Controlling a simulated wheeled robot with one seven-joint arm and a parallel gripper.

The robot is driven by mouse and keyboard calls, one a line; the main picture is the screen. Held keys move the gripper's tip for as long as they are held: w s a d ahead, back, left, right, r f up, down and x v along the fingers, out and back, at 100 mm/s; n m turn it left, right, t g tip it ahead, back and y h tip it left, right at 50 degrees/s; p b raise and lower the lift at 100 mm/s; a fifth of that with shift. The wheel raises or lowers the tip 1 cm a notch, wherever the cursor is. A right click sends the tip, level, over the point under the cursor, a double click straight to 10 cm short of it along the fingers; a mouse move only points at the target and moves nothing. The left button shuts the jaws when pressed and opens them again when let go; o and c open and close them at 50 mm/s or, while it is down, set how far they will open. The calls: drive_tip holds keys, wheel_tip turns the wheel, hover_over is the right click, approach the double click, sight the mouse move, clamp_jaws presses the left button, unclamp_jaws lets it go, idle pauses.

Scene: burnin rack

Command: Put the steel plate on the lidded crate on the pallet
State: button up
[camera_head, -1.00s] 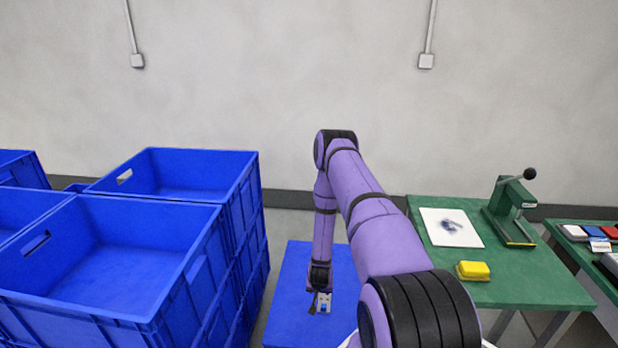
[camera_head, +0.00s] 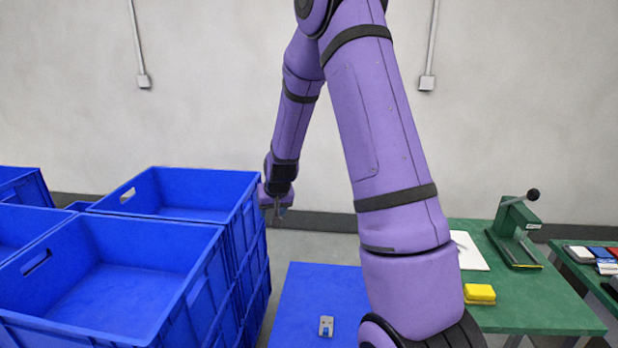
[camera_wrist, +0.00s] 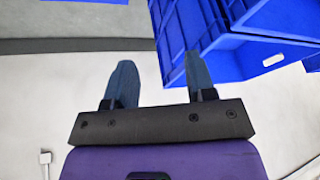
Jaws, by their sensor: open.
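The steel plate (camera_head: 326,326) looks like a small light-grey piece with a darker patch. It lies on the flat blue top of the lidded crate (camera_head: 305,290) in the head view, clear of the top's left edge. My gripper (camera_head: 278,212) is well above and to the left of the plate, near the right side of the blue crates. The wrist view shows its two fingers (camera_wrist: 160,78) spread apart with nothing between them. The pallet under the crate is not visible.
Tall stacks of open blue crates (camera_head: 205,260) stand left of the lidded crate. A green table (camera_head: 530,305) at the right holds a white sheet (camera_head: 468,250), a yellow block (camera_head: 480,293) and a green press (camera_head: 515,235). Bare floor shows behind the lidded crate.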

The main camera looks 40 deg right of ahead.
drive_tip(key=s+a+r+n, duration=0.1)
drive_tip(key=s+a+r, duration=0.45)
drive_tip(key=r, duration=0.45)
drive_tip(key=s+a+r+n, duration=0.2)
drive_tip(key=s+a+r, duration=0.3)
drive_tip(key=s+r, duration=0.3)
drive_tip(key=s+a+r, duration=0.2)
drive_tip(key=s, duration=0.4)
drive_tip(key=s+a+r+n, duration=0.1)
drive_tip(key=s+r, duration=0.2)
drive_tip(key=s, duration=0.4)
drive_tip(key=s+a+r+n+y, duration=0.1)
drive_tip(key=s+a+r, duration=0.1)
drive_tip(key=s, duration=0.5)
drive_tip(key=shift+a+r, duration=0.35)
drive_tip(key=shift+r, duration=0.4)
drive_tip(key=shift+w, duration=0.1)
